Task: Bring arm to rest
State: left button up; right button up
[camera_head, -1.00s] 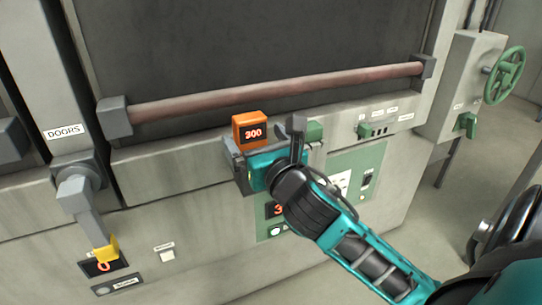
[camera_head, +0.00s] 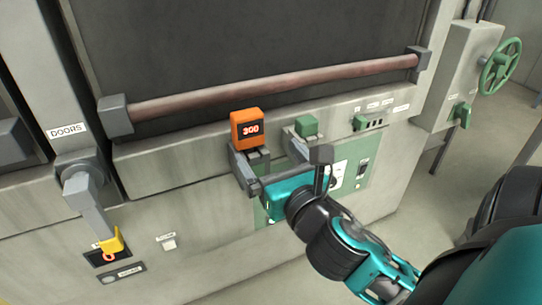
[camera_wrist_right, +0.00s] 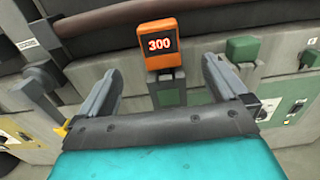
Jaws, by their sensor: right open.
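My right gripper (camera_head: 270,160) is open in front of the machine's control panel, its two fingers pointing at the panel. In the right wrist view the open fingers (camera_wrist_right: 158,88) stand apart with nothing held between them. An orange display box (camera_head: 248,128) reading 300 sits just beyond the fingertips; it also shows in the right wrist view (camera_wrist_right: 158,46), between and beyond the fingers. The gripper hides part of the green panel (camera_head: 357,170) below. My left gripper is not in view.
A red-brown bar (camera_head: 270,90) runs across the dark door above. At left is a grey lever (camera_head: 85,200) with a yellow tip, under the DOORS label (camera_head: 67,130). A green handwheel (camera_head: 500,65) is at right. Open floor lies at the lower right.

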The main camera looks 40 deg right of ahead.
jog(key=s+a+f+m+g+y, duration=0.2)
jog(key=a+f+m, duration=0.1)
jog(key=f+m, duration=0.6)
jog(key=s+a+f+m+g+y, duration=0.2)
jog(key=a+f+m, duration=0.1)
jog(key=f+m, duration=0.7)
jog(key=s+a+f+m+g+y, duration=0.2)
jog(key=a+f+m, duration=0.1)
jog(key=f+m, duration=0.7)
jog(key=shift+s+a+m+g, duration=0.4)
jog(key=shift+m, duration=0.5)
jog(key=shift+c, duration=0.4)
